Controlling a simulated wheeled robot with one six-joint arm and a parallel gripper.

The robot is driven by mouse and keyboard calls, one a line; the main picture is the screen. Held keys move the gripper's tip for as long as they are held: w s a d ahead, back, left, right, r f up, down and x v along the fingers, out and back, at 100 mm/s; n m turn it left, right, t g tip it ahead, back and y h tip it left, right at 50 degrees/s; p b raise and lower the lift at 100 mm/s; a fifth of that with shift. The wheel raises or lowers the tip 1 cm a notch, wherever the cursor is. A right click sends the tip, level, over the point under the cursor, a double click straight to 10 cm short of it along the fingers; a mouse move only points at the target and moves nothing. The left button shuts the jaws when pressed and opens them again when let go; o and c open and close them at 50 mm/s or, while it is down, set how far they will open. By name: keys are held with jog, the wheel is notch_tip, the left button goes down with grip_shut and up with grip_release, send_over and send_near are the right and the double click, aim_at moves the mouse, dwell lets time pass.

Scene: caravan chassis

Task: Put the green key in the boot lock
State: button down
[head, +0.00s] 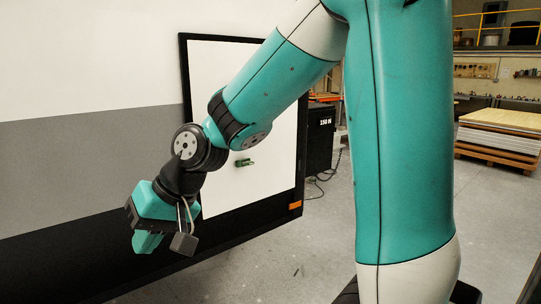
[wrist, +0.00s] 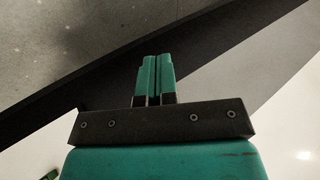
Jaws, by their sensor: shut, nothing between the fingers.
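The green key (head: 245,162) is at the white boot panel (head: 225,80) in the head view, lying roughly level against its face. It looks seated at the boot lock, but the lock itself is too small to make out and I cannot tell how deep the key sits. A small green piece, probably the key, shows at the lower left edge of the wrist view (wrist: 49,174). My gripper (head: 147,244) is low and left of the key, clear of it and pointing down. In the wrist view its two green fingers (wrist: 155,62) are together with nothing between them.
The grey and white caravan wall (head: 90,160) fills the left, with a black lower edge along it. A black cabinet (head: 319,140) stands behind the boot panel. A pallet of boards (head: 500,135) is far right. The grey floor between is open.

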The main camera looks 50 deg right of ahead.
jog(key=w+d+r+m+t+p, duration=0.1)
jog(key=w+d+m+t+p, duration=0.15)
jog(key=w+d+m, duration=0.55)
jog(key=m+t+h+p, duration=0.5)
jog(key=m+t+h, duration=0.3)
jog(key=m, duration=0.7)
send_near(251, 164)
jog(key=w+h, duration=0.1)
jog(key=w, duration=0.1)
jog(key=shift+g, duration=0.45)
jog(key=shift+x, duration=2.8)
jog(key=shift+w+f, duration=0.15)
jog(key=shift+w, duration=0.25)
jog(key=shift+v, duration=1.55)
jog(key=b+v, duration=0.6)
jog(key=v, duration=1.1)
